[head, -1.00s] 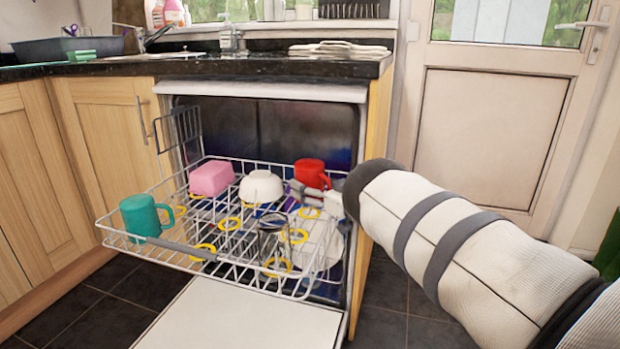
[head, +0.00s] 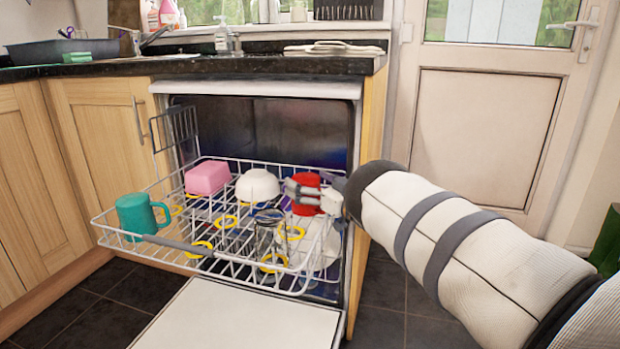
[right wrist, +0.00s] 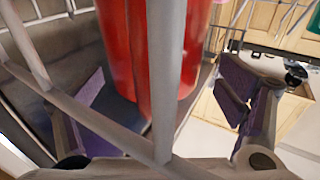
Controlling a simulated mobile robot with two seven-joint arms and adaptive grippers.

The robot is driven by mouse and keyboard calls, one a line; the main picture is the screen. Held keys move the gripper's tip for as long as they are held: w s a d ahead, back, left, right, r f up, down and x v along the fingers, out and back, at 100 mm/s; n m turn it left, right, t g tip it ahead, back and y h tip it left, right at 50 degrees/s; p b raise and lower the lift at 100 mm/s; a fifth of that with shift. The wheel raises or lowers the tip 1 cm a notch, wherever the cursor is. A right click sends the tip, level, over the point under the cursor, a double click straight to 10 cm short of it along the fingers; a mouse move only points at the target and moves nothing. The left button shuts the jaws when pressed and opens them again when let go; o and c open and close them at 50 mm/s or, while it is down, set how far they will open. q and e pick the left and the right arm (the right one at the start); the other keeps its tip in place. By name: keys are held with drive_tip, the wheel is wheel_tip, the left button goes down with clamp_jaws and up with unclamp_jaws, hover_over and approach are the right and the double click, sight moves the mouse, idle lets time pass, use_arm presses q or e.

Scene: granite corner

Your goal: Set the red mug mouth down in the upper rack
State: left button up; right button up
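The red mug (head: 306,180) stands upright or inverted at the back right of the pulled-out upper rack (head: 165,249); I cannot tell where its mouth points. My right gripper (head: 311,197) reaches in from the right, low at the mug's near side, and partly hides it. In the right wrist view the mug (right wrist: 185,50) fills the top middle, with its handle toward me. The purple pads of my right gripper (right wrist: 165,95) stand well apart on either side, clear of the mug. Rack wires cross in front. My left gripper is not in view.
A pink piece (head: 207,178), a white bowl (head: 257,187), a teal mug (head: 138,214) and a clear glass (head: 268,235) stand in the rack. Yellow rings (head: 224,222) mark its floor. The open dishwasher door (head: 240,315) lies below.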

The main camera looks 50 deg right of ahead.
drive_tip(key=shift+g, duration=0.4)
drive_tip(key=f, duration=0.4)
drive_tip(key=shift+s+a+f, duration=0.15)
drive_tip(key=shift+s+a, duration=0.2)
drive_tip(key=shift+a, duration=0.05)
drive_tip(key=s+r, duration=0.2)
drive_tip(key=s, duration=0.9)
drive_tip(key=shift+s+d+r+t, duration=0.25)
drive_tip(key=shift+s+r+t, duration=0.05)
drive_tip(key=shift+s+r, duration=0.1)
drive_tip(key=shift+w+r, duration=0.1)
drive_tip(key=shift+r, duration=0.05)
drive_tip(key=shift+w+a, duration=0.1)
drive_tip(key=shift+a, duration=0.05)
